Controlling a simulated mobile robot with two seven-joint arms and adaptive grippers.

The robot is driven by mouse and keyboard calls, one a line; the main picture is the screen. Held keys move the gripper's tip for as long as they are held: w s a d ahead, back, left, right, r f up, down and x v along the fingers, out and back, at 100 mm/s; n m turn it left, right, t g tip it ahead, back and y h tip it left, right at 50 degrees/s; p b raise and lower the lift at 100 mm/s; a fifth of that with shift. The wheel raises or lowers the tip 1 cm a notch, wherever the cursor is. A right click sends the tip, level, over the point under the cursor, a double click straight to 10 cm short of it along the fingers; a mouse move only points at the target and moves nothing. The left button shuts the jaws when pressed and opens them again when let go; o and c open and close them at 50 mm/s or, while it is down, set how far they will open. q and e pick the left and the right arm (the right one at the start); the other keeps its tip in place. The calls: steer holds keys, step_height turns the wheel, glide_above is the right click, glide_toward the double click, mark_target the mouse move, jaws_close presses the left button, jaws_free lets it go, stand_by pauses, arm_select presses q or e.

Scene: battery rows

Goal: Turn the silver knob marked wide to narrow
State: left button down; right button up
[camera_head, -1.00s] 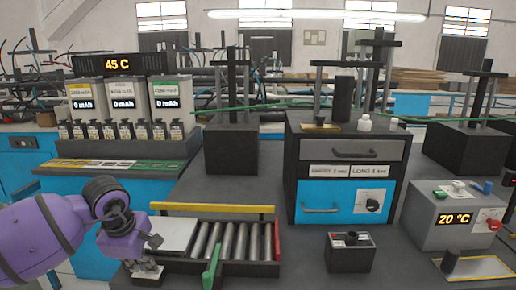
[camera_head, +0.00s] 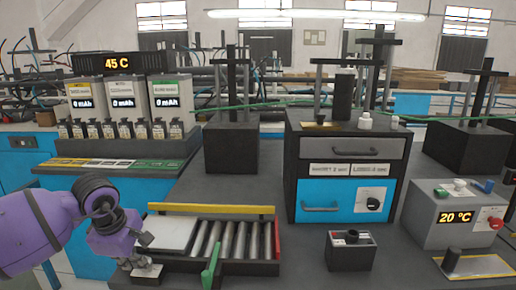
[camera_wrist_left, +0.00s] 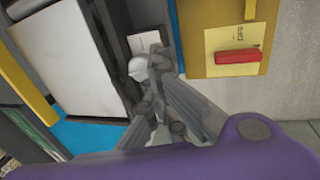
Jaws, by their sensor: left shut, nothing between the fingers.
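My left gripper (camera_head: 136,263) is shut and empty, low at the left end of the roller tray in the head view. In the left wrist view its fingers (camera_wrist_left: 160,72) reach toward a small pale silver knob (camera_wrist_left: 137,68) beside a white label (camera_wrist_left: 144,42). The fingertips are right next to the knob; I cannot tell whether they touch it. The label's words are too small to read, and the knob's pointing direction is unclear. In the head view the gripper hides the knob, and part of its pale mount (camera_head: 150,272) shows. My right gripper is out of view.
The roller tray (camera_head: 235,268) has a yellow rail, a red end and a green lever (camera_head: 211,268). A cabinet with a dark dial (camera_head: 373,204) stands behind right. A grey box (camera_head: 440,225) reads 20 °C.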

arm_select(q)
steer(key=shift+s+a+f, duration=0.25)
steer(key=shift+s+f, duration=0.05)
steer(key=shift+f, duration=0.1)
steer(key=shift+s+r, duration=0.1)
steer(key=shift+s, duration=0.1)
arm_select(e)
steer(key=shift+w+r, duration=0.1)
arm_select(q)
step_height(320, 180, up, 6)
steer(key=p, duration=0.3)
steer(key=shift+w, duration=0.2)
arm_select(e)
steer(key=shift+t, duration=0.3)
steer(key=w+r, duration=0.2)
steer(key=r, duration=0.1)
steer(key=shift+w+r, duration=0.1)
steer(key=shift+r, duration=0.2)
arm_select(q)
steer(key=shift+r, duration=0.1)
